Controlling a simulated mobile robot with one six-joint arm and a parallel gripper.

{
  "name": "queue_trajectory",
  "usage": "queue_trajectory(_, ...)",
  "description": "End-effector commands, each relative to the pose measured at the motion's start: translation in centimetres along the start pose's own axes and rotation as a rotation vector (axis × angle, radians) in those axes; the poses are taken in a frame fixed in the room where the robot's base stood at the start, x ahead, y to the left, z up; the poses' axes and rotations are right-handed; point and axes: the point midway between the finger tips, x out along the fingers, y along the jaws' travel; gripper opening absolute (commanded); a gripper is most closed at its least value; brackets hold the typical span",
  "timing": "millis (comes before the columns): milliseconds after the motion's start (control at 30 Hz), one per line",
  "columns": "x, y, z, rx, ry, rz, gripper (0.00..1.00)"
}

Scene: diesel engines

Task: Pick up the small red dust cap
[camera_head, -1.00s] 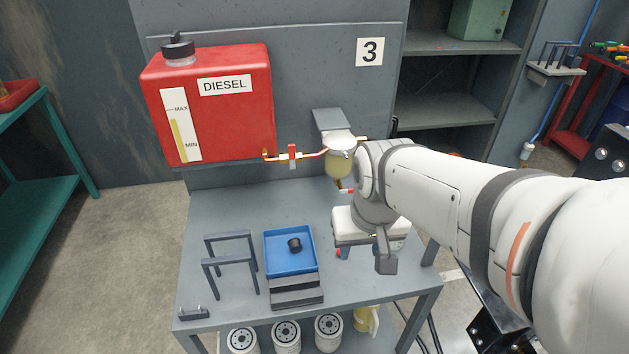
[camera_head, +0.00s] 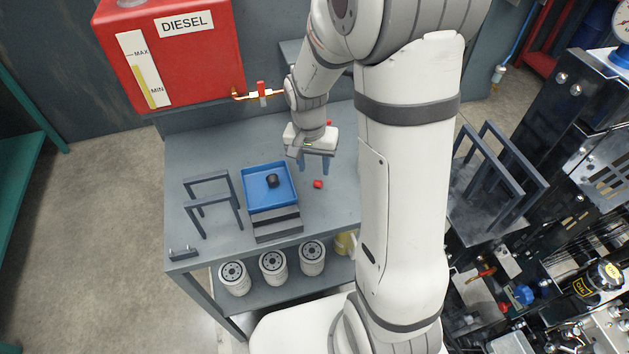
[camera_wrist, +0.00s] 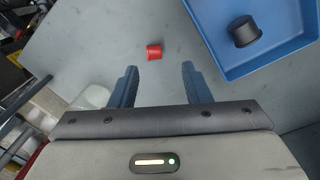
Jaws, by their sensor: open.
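The small red dust cap (camera_head: 318,184) lies on the grey bench top, just right of the blue tray (camera_head: 246,190). In the wrist view the red cap (camera_wrist: 154,52) lies beyond my fingertips, nearer the left finger, with bare bench around it. My gripper (camera_head: 314,168) is open and empty above the bench, behind the cap in the head view. In the wrist view the two blue-grey fingers of my gripper (camera_wrist: 160,68) stand apart with nothing between them.
A black cap (camera_head: 272,181) sits in the blue tray; the tray wall (camera_wrist: 222,65) is close to my right finger in the wrist view. Grey handles (camera_head: 208,190) stand left. The red diesel tank (camera_head: 190,65) and its copper pipe (camera_head: 240,97) are behind. White filters (camera_head: 273,266) stand below.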

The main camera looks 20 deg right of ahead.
Motion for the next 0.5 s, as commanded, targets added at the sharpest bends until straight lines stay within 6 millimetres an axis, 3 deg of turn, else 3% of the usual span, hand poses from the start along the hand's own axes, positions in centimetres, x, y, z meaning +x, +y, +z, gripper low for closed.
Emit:
queue_trajectory(267, 4.0, 0.7, 0.1, 0.000, -0.004, 0.002, 0.43)
queue_trajectory(500, 4.7, 0.7, 0.1, 0.001, -0.001, 0.000, 0.43)
